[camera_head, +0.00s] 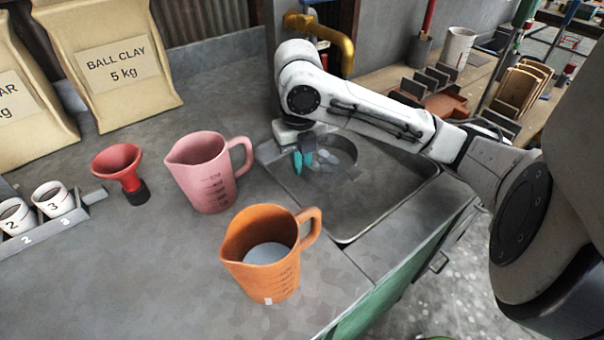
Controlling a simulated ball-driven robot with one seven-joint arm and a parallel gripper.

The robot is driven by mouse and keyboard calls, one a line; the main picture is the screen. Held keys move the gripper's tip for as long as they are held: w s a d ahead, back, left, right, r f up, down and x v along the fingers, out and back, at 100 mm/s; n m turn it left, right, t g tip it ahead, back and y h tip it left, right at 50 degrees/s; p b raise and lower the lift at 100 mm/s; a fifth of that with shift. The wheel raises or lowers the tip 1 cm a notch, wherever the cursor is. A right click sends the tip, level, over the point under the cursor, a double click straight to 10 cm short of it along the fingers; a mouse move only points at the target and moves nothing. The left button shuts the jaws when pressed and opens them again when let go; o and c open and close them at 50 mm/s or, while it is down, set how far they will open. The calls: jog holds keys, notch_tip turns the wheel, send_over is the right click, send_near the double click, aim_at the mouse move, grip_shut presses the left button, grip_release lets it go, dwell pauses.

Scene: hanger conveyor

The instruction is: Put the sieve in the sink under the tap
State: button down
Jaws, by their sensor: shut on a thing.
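A grey metal sink (352,216) is set into the counter at centre right. A brass-yellow tap pipe (338,38) rises behind it, partly hidden by my arm. My gripper (303,161), with teal fingertips, points down over the left back part of the sink. It is shut on what looks like the sieve (341,153), a greyish round thing just right of the fingers. My arm and gripper hide part of the sieve. I cannot tell whether it touches the sink floor.
A pink jug (207,180) stands left of the sink. An orange jug (262,262) with pale contents stands in front. A red funnel (121,168), numbered cups (53,199) in a rack and clay bags (112,70) are farther left. The counter front is mostly clear.

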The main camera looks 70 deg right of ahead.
jog(key=shift+f+b, duration=0.3)
jog(key=shift+f, duration=1.45)
jog(key=shift+s+f, duration=0.1)
jog(key=c, duration=1.2)
grip_release()
jog(key=shift+c, duration=0.2)
jog(key=shift+r, duration=0.2)
notch_tip(320, 180, up, 12)
jog(key=p, duration=0.3)
jog(key=shift+a, duration=0.15)
